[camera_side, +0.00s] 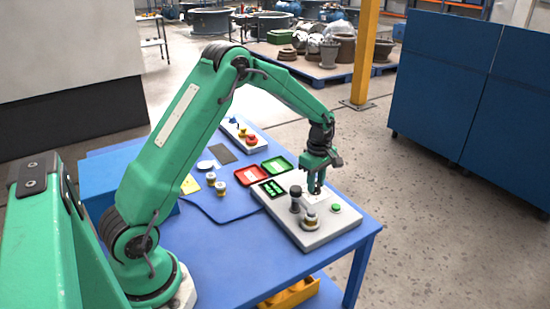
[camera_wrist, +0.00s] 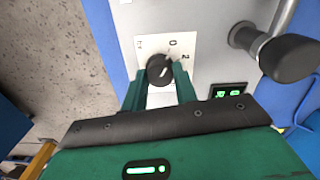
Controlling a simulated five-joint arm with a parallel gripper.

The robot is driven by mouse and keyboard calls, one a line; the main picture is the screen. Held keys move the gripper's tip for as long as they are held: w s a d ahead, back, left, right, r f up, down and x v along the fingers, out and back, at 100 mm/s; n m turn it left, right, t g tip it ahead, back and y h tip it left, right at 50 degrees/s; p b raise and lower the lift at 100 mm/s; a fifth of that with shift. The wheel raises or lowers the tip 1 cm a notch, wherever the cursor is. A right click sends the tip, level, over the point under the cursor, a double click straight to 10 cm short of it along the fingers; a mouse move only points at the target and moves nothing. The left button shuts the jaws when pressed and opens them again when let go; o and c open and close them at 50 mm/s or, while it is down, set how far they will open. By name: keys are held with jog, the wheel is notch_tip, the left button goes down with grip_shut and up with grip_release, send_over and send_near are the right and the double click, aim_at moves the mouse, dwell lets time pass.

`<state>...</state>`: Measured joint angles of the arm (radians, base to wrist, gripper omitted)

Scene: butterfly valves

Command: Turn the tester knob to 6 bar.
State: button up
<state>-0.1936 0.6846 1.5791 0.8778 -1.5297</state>
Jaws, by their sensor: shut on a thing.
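The tester (camera_side: 290,233) is a pale grey box on the blue table. Its black knob (camera_wrist: 159,69) sits on a white dial plate (camera_wrist: 148,46) in the wrist view. A light pointer line on the knob slants up and right, roughly toward the 0 and 2 marks; its exact reading is unclear. My gripper (camera_wrist: 158,78) is shut on the knob, one finger on each side. In the side view my gripper (camera_side: 316,191) points down at the tester and hides the knob. The small display (camera_wrist: 228,90) shows green digits, too small to read.
A green button (camera_side: 336,208) is at right. Red (camera_side: 252,175) and green (camera_side: 278,165) trays lie behind. Two loose valves (camera_side: 220,188) stand left. The table's front is clear.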

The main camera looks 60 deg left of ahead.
jog(key=m, duration=0.6)
jog(key=shift+m, duration=0.4)
jog(key=m, duration=0.7)
jog(key=shift+r, duration=0.1)
jog(key=m, duration=0.4)
jog(key=shift+m, duration=0.4)
jog(key=m, duration=0.5)
jog(key=o, duration=1)
jog(key=shift+c, duration=0.2)
jog(key=shift+r, duration=0.1)
